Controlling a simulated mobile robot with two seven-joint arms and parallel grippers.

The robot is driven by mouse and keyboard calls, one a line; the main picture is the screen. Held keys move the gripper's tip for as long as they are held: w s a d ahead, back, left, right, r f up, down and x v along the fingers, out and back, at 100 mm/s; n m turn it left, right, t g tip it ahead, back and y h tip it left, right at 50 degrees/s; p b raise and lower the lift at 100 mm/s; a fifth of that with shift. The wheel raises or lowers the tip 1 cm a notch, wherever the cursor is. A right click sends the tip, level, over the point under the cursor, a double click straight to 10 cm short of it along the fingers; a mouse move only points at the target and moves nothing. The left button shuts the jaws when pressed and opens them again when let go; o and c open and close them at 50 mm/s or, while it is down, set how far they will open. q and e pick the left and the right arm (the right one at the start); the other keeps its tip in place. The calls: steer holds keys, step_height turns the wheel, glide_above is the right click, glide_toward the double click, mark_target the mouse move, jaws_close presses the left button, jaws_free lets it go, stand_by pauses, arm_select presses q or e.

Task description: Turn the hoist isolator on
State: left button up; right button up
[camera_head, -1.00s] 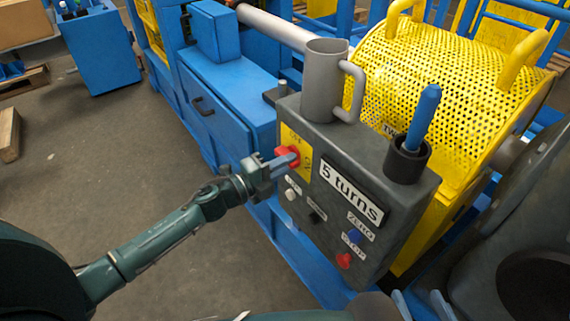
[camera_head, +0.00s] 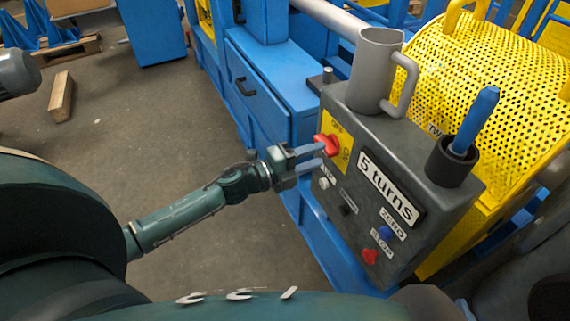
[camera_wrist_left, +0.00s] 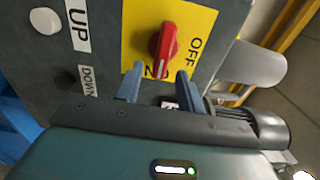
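The isolator is a red rotary knob (camera_head: 326,145) on a yellow plate (camera_head: 338,128) at the left of the grey control box (camera_head: 405,245). In the left wrist view the knob (camera_wrist_left: 163,48) has a white mark at its lower end, beside the partly hidden ON label; OFF is to its right. My left gripper (camera_head: 316,156) is open, its two blue fingers apart with nothing between them, just short of the knob. In the left wrist view the fingertips (camera_wrist_left: 157,78) show below the knob. Only a bluish sliver, possibly my right gripper (camera_head: 465,309), shows at the bottom edge.
A grey mug (camera_head: 374,72) and a black cup with a blue handle (camera_head: 475,120) stand on the box. The box also bears a "5 turns" display (camera_head: 391,187), a white button (camera_head: 323,183), a blue button and a red button. A yellow mesh guard (camera_head: 490,75) is behind.

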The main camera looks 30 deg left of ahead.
arm_select(q)
steer(key=v, duration=1)
steer(key=shift+s+a, duration=0.1)
steer(key=s+d+r+n+g+y+p, duration=0.1)
steer(key=s+d+r+n+y+p, duration=0.1)
steer(key=s+n+p, duration=0.4)
steer(key=s+d+r+n+g+y+p, duration=0.2)
steer(key=s+d+n+y+p, duration=0.3)
steer(key=n+p, duration=0.6)
steer(key=s+d+n, duration=0.2)
steer(key=n, duration=0.3)
steer(key=shift+s+n+g+y, duration=0.3)
steer(key=shift+s+n, duration=0.05)
steer(key=shift+n, duration=0.05)
arm_select(e)
steer(key=r+g, duration=0.1)
steer(key=r, duration=0.1)
steer(key=r+n+g, duration=0.1)
steer(key=r+g, duration=0.1)
steer(key=shift+w+a+h, duration=0.15)
steer(key=shift+w+h, duration=0.05)
steer(key=shift+h, duration=0.2)
arm_select(q)
steer(key=shift+f, duration=0.15)
arm_select(e)
steer(key=shift+f, duration=0.3)
